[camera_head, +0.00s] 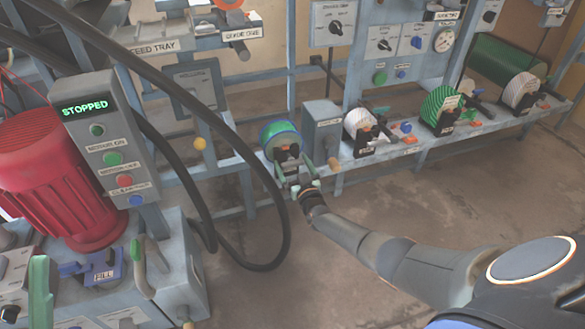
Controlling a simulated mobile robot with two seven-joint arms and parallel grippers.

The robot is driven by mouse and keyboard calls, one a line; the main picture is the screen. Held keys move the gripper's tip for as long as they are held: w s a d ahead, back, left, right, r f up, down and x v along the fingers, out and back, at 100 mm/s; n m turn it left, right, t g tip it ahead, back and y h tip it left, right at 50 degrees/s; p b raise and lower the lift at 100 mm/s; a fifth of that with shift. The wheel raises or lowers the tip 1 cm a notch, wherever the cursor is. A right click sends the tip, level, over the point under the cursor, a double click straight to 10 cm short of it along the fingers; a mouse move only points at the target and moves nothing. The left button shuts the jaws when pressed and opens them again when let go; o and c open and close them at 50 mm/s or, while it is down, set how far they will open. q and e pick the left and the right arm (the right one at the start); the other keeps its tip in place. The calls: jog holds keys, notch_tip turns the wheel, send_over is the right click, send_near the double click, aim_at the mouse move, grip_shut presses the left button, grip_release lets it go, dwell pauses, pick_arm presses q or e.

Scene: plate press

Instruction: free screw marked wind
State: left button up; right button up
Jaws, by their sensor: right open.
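I cannot read the word "wind" on any part, so I cannot tell which screw is the marked one. A blue-green drum (279,132) sits on the lower rail, with a dark bracket and a small orange-brown part (289,150) on its front. My right gripper (293,170) is just in front of and below this bracket, its greenish fingers apart and pointing at it. I see nothing held between them. Whether a finger touches the bracket is too small to tell. I do not make out my left gripper.
More drums stand along the rail: a white one (358,122), a green striped one (439,105) and another white one (521,90). A grey box (322,132) stands close right of the blue-green drum. A thick black hose (284,225) loops at left. A control box (105,140) reads STOPPED.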

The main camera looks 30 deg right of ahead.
jog(key=c, duration=1.1)
jog(key=shift+o, duration=0.2)
